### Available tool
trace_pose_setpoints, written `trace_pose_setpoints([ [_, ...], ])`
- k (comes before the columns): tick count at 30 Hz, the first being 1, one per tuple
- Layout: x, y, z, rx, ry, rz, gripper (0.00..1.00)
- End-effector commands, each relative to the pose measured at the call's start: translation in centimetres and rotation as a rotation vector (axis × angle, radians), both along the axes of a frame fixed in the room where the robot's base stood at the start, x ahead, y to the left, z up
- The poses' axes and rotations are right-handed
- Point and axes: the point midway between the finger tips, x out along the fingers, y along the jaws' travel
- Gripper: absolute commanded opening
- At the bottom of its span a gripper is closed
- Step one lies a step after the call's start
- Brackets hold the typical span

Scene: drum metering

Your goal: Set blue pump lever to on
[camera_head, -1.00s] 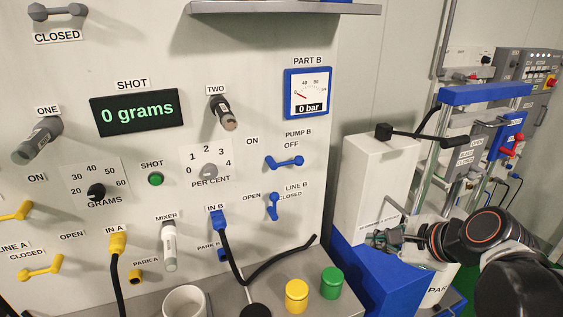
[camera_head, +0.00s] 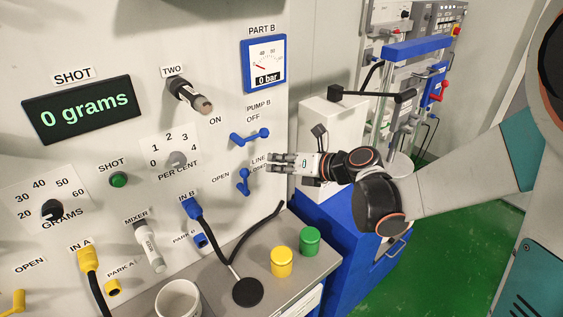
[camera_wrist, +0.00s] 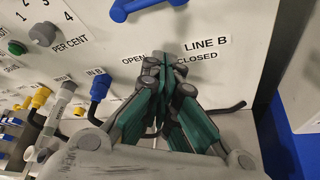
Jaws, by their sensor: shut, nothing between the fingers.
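In the wrist view a blue lever (camera_wrist: 147,7) shows at the top edge, partly cut off. My gripper (camera_head: 271,160) is shut and empty, below and right of the pump B lever, in front of the LINE B label. In the wrist view my closed fingertips (camera_wrist: 166,62) lie below the lever, between the OPEN and CLOSED labels. I see no clear contact with the lever.
The blue line B lever (camera_head: 243,181) sits just below, hidden by my fingers in the wrist view. The part B gauge (camera_head: 265,63) reads 0 bar. A blue hose plug (camera_head: 191,208) is lower left. Yellow (camera_head: 282,262) and green (camera_head: 310,240) cylinders stand on the ledge.

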Motion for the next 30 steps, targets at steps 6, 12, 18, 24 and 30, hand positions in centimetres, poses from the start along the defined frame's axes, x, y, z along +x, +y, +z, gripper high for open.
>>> trace_pose_setpoints([
  [6,2.7,3.3,-1.8,-0.001,-0.001,0.004,0.0],
  [12,4.3,3.4,-0.6,-0.001,-0.002,-0.001,0.0],
  [18,5.0,2.7,0.9,-0.002,-0.001,0.0,0.0],
  [24,5.1,2.5,1.3,-0.002,-0.002,0.001,0.0],
  [30,5.1,2.5,1.3,-0.002,-0.002,0.001,0.0],
])
